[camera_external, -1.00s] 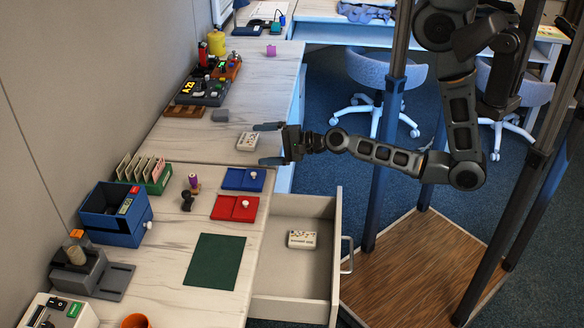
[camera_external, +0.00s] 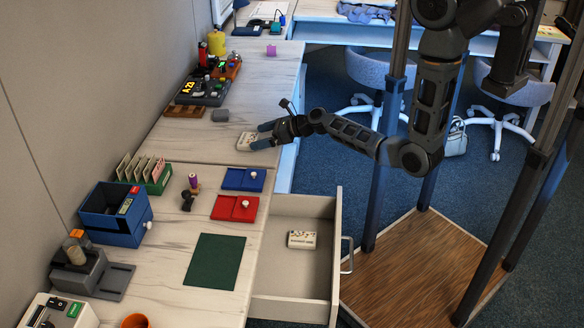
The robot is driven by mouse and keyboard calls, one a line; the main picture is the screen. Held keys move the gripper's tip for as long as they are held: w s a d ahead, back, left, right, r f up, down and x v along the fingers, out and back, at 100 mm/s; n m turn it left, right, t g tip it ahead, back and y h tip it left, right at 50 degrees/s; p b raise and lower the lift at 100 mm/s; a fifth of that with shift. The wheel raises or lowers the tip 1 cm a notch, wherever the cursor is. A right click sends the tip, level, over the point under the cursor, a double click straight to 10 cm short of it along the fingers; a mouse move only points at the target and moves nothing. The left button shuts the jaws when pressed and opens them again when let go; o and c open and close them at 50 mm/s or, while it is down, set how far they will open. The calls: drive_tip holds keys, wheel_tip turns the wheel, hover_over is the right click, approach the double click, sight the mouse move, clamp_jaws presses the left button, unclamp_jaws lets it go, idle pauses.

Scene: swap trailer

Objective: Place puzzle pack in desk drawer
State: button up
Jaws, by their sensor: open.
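A small white pack with dark marks (camera_external: 245,141) lies on the far desk top near its right edge. My gripper (camera_external: 261,136) is open at its right end, with its fingers pointing left. The fingers overlap the pack in the picture; I cannot tell if they touch it. The desk drawer (camera_external: 286,280) is pulled out at the lower middle. A similar white pack with dark marks (camera_external: 302,239) lies inside it. I cannot read either pack's label.
Blue tray (camera_external: 252,178) and red tray (camera_external: 247,207) lie on the near desk, above a green mat (camera_external: 214,261). A grey block (camera_external: 221,115) sits left of the far pack. Chairs (camera_external: 372,75) stand on the carpet behind.

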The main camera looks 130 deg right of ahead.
sight(250, 139)
drive_tip(key=shift+x, duration=1.9)
drive_tip(key=shift+c, duration=0.4)
drive_tip(key=c, duration=0.7)
drive_tip(key=shift+r, duration=0.5)
drive_tip(key=r, duration=0.2)
drive_tip(key=r+p, duration=0.1)
drive_tip(key=shift+s+d+r, duration=0.1)
drive_tip(key=shift+s+r, duration=0.15)
drive_tip(key=shift+r, duration=0.15)
drive_tip(key=s+d+r, duration=0.1)
drive_tip(key=s+r, duration=0.2)
drive_tip(key=s, duration=0.2)
drive_tip(key=s+d+r+b, duration=0.1)
drive_tip(key=s+r, duration=0.2)
drive_tip(key=s, duration=0.3)
drive_tip(key=shift+d+r, duration=0.25)
